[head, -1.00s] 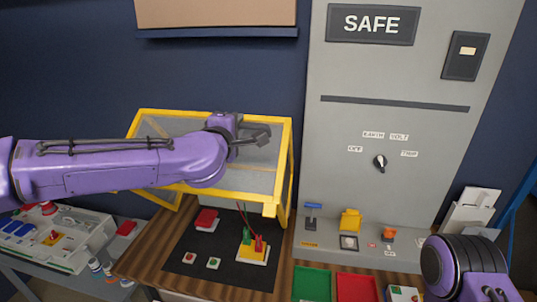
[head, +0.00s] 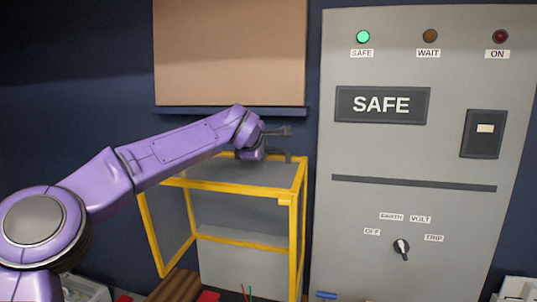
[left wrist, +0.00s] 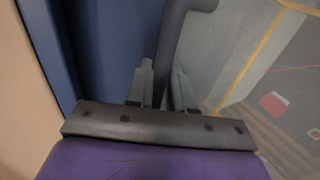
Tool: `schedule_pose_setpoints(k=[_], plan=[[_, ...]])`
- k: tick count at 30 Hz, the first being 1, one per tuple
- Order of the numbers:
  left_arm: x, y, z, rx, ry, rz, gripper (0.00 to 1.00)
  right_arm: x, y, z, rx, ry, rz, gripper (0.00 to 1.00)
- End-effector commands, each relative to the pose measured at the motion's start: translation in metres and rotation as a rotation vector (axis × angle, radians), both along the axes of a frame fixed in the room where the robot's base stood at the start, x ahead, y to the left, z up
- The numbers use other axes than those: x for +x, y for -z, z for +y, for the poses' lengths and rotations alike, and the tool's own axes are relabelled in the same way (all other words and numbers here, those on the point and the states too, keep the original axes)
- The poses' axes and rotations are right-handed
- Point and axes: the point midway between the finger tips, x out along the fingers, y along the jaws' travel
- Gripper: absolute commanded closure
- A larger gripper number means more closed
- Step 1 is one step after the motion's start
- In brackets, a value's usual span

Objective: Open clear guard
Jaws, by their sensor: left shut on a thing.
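The clear guard (head: 297,235) is a yellow-framed box with see-through panels, left of the grey cabinet. Its upper panel (head: 225,173) shows as a shallow slope and its front bar is raised. My left gripper (head: 280,132) is at the guard's top right edge. In the left wrist view, the fingers (left wrist: 162,88) are shut around a dark curved handle (left wrist: 174,45), with one finger on each side. In the head view the arm and gripper partly cover the handle area. My right gripper is not in view.
The grey cabinet (head: 375,155) stands close on the right, with a SAFE sign (head: 382,104) and a lit green lamp (head: 363,36). A tan board (head: 230,50) with a blue ledge (head: 230,112) is on the wall just above. The bench is mostly below the view.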

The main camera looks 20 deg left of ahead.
Motion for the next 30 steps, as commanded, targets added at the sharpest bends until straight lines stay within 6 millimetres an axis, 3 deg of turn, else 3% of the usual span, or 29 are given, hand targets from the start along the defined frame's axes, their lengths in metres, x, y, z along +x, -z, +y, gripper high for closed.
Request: schedule_pose_setpoints(k=[11,12,13,23,26,30], plan=[[0.004,0.003,-0.004,0.001,0.004,0.006,1.0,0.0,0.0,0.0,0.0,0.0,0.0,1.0],[0.004,0.003,-0.005,0.0,0.005,0.006,0.72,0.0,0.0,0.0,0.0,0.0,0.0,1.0],[0.004,0.003,-0.005,0.0,0.005,0.006,0.63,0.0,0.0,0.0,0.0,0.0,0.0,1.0],[0.002,0.004,-0.005,0.0,0.005,0.006,0.63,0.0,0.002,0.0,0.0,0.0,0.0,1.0],[-0.008,-0.001,-0.006,-0.001,0.005,0.003,0.63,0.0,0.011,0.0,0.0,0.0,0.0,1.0],[-0.038,-0.015,-0.01,0.0,0.008,-0.001,0.63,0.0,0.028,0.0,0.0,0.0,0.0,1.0]])
